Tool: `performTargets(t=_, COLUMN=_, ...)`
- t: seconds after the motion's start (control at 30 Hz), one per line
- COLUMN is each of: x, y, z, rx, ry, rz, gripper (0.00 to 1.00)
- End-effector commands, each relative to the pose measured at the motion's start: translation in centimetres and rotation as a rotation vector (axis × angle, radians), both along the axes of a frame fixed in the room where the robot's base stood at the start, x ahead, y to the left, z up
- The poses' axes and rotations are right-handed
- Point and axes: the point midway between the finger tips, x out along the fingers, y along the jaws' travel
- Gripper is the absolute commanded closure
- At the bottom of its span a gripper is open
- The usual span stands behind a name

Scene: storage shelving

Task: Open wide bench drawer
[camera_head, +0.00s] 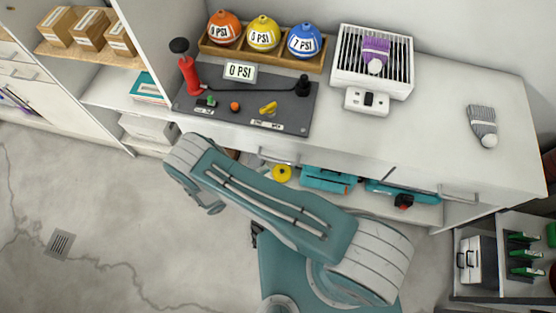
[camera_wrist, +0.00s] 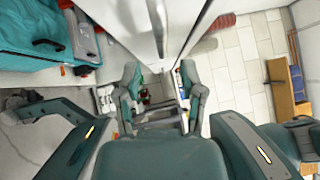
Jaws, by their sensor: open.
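The white bench (camera_head: 430,120) runs across the head view, with drawer fronts under its top edge. A handle (camera_head: 460,195) shows on the right drawer front. The front further left is partly hidden behind my arm. In the wrist view, a white front (camera_wrist: 128,18) fills the upper middle, with a grey handle-like bar (camera_wrist: 158,25) on it. My gripper (camera_wrist: 160,78) is open, its two fingers on either side of the line of this bar. I cannot tell whether they touch it. My gripper is not clearly visible in the head view. No drawer looks pulled out.
A grey panel (camera_head: 235,105) with a red pump and coloured balls (camera_head: 262,33) stands on the bench. A vent box (camera_head: 372,60) and a brush (camera_head: 482,125) lie further right. Teal cases (camera_head: 328,180) fill the shelf below.

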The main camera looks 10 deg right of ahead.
Motion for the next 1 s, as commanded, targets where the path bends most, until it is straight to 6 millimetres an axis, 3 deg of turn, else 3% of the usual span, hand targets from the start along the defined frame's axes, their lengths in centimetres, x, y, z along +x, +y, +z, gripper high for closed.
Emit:
performTargets(t=0.1, x=1.0, y=-2.0, z=0.4, rx=0.000, ry=-0.001, rz=-0.004, gripper=0.49)
performTargets(t=0.3, x=2.0, y=-4.3, z=0.7, rx=0.000, ry=-0.001, rz=-0.002, gripper=0.49)
performTargets(t=0.67, x=2.2, y=-4.9, z=0.8, rx=0.000, ry=-0.001, rz=0.000, gripper=0.49)
performTargets(t=0.8, x=2.2, y=-4.9, z=0.8, rx=0.000, ry=-0.001, rz=0.000, gripper=1.00)
performTargets(t=1.0, x=2.3, y=-4.9, z=0.7, rx=0.002, ry=0.000, rz=0.000, gripper=1.00)
